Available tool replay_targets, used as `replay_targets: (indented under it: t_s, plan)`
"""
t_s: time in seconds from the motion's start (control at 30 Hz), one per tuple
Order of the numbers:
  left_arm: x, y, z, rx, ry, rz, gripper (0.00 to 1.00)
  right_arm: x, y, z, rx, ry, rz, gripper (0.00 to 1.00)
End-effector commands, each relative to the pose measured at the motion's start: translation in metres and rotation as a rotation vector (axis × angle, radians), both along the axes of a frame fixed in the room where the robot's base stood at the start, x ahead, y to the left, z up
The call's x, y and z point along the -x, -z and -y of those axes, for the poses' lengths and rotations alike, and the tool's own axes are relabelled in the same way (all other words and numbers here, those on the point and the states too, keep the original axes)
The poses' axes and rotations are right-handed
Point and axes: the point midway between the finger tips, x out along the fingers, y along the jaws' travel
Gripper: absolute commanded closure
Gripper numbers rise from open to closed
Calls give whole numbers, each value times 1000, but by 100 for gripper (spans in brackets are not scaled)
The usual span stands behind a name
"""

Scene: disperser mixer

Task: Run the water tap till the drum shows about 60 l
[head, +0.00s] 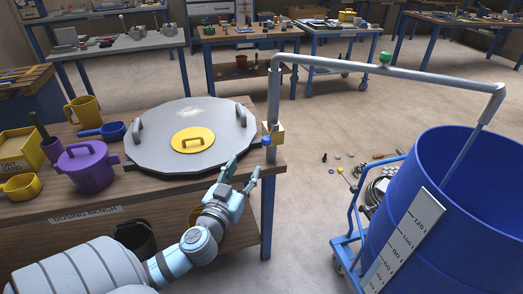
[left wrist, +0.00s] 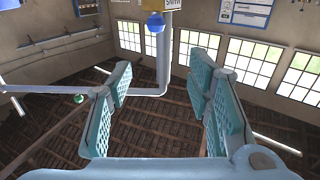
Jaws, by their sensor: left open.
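The water tap is a yellow block (head: 276,133) with a blue knob (head: 267,140) on a grey standpipe at the bench's right corner. The blue knob also shows at the top of the left wrist view (left wrist: 154,22). My left gripper (head: 243,172) is open and empty, just below and left of the knob, apart from it. The blue drum (head: 405,205) stands at the right, with a white scale (head: 408,240) on its side. A thin grey-blue length (head: 465,152) runs from the spout into the drum; I cannot tell if it is pipe or water. The level is hidden.
A grey pipe (head: 400,73) with a green knob (head: 385,57) spans from standpipe to drum. The bench holds a large grey lid (head: 220,145), a purple pot (head: 88,168) and yellow cups. A blue trolley frame (head: 352,225) stands by the drum. Small items lie on the floor.

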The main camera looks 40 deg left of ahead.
Motion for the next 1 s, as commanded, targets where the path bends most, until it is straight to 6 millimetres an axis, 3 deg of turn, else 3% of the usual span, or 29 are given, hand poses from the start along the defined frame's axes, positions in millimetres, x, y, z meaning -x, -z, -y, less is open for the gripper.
replay_targets:
  t_s: [0.27, 0.5, 0.67, 0.9, 1.0]
  plan:
    - [-64, -7, -22, 4, -3, 4, 54, -29, -15, 0, 0, -2, 48, 100]
    - [-116, -6, -40, 4, -2, 1, 54, -7, -18, 0, 0, -1, 11, 100]
    - [-129, -5, -44, 3, 0, -1, 54, -4, -18, 0, 0, 0, 6, 100]
    - [-131, -5, -44, 3, 1, -1, 54, -14, -18, 0, -1, -1, 23, 100]
    - [-131, -5, -44, 3, 1, -1, 68, -14, -18, 0, -1, -1, 23, 100]
